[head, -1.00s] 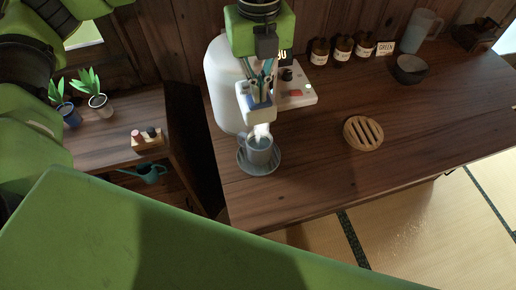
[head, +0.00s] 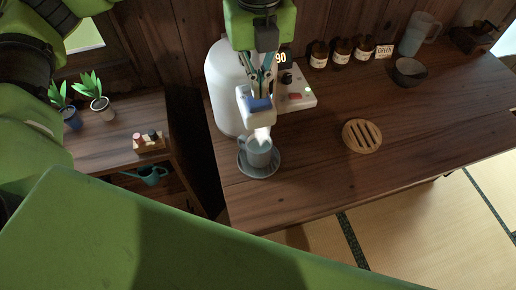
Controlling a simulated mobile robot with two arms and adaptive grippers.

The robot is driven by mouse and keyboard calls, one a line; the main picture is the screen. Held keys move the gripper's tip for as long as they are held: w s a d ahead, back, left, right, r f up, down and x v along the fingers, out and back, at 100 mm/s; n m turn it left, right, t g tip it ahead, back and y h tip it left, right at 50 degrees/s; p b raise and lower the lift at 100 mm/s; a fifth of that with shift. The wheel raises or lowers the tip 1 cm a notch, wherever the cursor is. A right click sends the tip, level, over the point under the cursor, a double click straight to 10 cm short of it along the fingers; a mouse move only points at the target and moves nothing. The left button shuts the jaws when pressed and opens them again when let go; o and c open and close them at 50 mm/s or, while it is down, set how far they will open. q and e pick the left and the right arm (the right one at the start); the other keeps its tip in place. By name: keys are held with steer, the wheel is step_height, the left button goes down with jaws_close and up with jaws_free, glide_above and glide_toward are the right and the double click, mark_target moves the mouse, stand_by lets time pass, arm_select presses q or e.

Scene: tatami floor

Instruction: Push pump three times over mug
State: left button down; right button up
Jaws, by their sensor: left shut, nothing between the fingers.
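A white rounded dispenser (head: 222,84) stands on the wooden counter, with a control panel showing 90 at its right. Its spout head with a blue pump button (head: 259,104) juts toward me. A grey-blue mug (head: 258,154) stands upright on a grey saucer (head: 268,171) below the spout, and a pale stream seems to run from the spout into it. My left gripper (head: 261,91) points down, shut and empty, with its fingertips at or just above the blue button. I cannot tell whether they touch it. My right gripper is not in view.
A round slatted wooden trivet (head: 362,136) lies right of the mug. A lower shelf (head: 96,145) with plants is left. The counter's front is clear.

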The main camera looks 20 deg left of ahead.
arm_select(q)
steer(key=shift+r, duration=0.1)
stand_by(0.5)
step_height(320, 180, up, 6)
steer(key=shift+f+p, duration=0.1)
steer(key=shift+p, duration=1.15)
